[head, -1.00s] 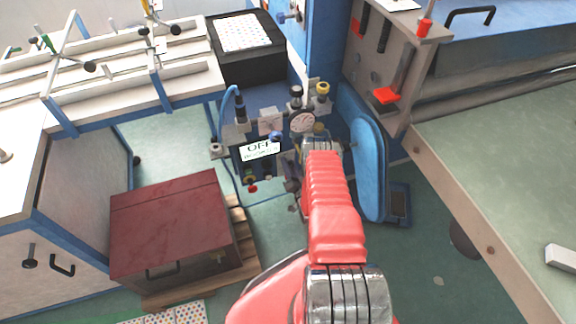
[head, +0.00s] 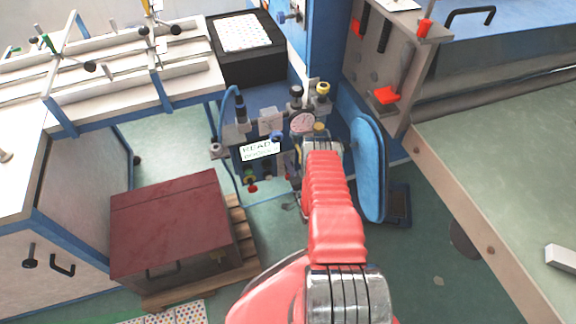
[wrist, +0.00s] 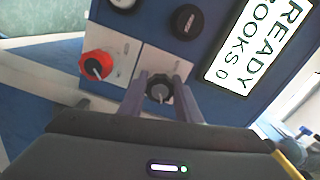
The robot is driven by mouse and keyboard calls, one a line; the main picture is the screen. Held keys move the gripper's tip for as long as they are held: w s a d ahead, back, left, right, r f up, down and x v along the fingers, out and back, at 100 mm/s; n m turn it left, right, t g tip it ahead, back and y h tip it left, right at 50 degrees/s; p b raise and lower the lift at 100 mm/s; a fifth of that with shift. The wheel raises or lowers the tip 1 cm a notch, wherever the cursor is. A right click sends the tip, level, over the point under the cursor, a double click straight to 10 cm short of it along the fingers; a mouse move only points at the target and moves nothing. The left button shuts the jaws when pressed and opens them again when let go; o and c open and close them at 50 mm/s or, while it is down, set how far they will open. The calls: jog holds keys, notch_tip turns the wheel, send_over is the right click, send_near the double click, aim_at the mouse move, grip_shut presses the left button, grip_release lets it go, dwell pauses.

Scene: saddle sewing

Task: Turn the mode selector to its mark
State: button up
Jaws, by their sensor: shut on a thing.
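In the wrist view my gripper (wrist: 161,80) has its two fingers on either side of a dark round knob (wrist: 158,91) with a pale pointer, on a light plate of the blue panel. I take this knob to be the mode selector; its mark cannot be made out. The gripper is shut on it. The panel display (wrist: 262,45) reads READY and BOOKS 0.
A red knob with a white pointer (wrist: 96,66) sits close left of my fingers. A black knob (wrist: 187,21) is above. A dark red chest (head: 175,230) stands lower left.

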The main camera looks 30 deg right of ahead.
jog(key=shift+s+f, duration=0.1)
jog(key=shift+f, duration=0.15)
jog(key=o, duration=1.1)
jog(key=shift+r, duration=0.15)
jog(key=shift+c, duration=0.2)
jog(key=v, duration=1.3)
jog(key=shift+s, duration=0.35)
jog(key=shift+a, duration=0.1)
